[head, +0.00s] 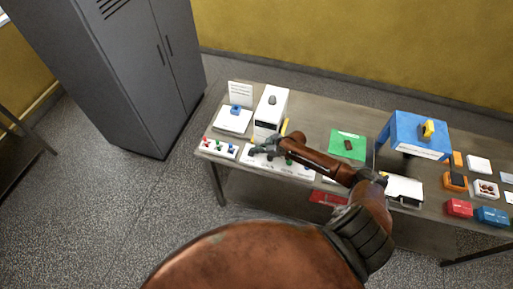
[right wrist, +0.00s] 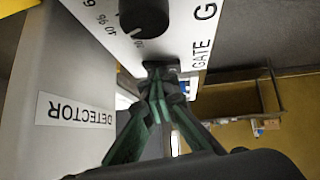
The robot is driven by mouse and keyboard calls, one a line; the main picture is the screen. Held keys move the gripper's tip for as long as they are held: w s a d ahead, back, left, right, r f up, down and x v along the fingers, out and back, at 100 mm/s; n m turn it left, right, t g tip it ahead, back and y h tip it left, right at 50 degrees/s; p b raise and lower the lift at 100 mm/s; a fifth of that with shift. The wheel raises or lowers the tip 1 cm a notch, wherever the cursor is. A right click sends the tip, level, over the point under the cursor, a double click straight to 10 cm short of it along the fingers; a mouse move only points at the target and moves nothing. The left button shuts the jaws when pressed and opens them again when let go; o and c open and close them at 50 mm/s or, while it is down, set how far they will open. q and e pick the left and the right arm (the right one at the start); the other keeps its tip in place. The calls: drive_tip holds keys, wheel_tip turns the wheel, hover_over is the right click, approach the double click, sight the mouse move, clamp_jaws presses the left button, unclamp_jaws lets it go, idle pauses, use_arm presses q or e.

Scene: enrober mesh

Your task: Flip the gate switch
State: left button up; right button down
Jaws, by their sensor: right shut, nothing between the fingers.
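The word GATE is printed on a white panel (right wrist: 105,28) in the right wrist view, beside a black round knob (right wrist: 145,16) with numbers around it. My right gripper (right wrist: 158,75) is shut and empty, its fingertips at the panel's edge close to the GATE lettering. The gate switch itself is not clearly seen; the dark fingertips cover that spot, and I cannot tell whether they touch it. In the head view my right gripper (head: 262,149) is over the white panel (head: 298,171) at the table's front, which my arm partly hides. My left gripper is not in view.
A white box (head: 270,108) stands just behind the gripper. A wall labelled DETECTOR (right wrist: 75,112) is close at left in the wrist view. A small panel with coloured knobs (head: 219,148) is left, a green mat (head: 348,146) and blue stand (head: 415,133) right.

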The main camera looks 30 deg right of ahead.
drive_tip(key=shift+s+a+r, duration=0.15)
drive_tip(key=shift+s+a, duration=0.05)
drive_tip(key=shift+a, duration=0.1)
drive_tip(key=r+p, duration=0.2)
drive_tip(key=r, duration=0.1)
drive_tip(key=r+p, duration=0.1)
drive_tip(key=shift+w+d+r, duration=0.2)
drive_tip(key=shift+w, duration=0.05)
drive_tip(key=d+b+v, duration=0.1)
drive_tip(key=b+v, duration=0.2)
drive_tip(key=v, duration=0.6)
drive_tip(key=shift+w+d, duration=0.15)
drive_tip(key=shift+d, duration=0.25)
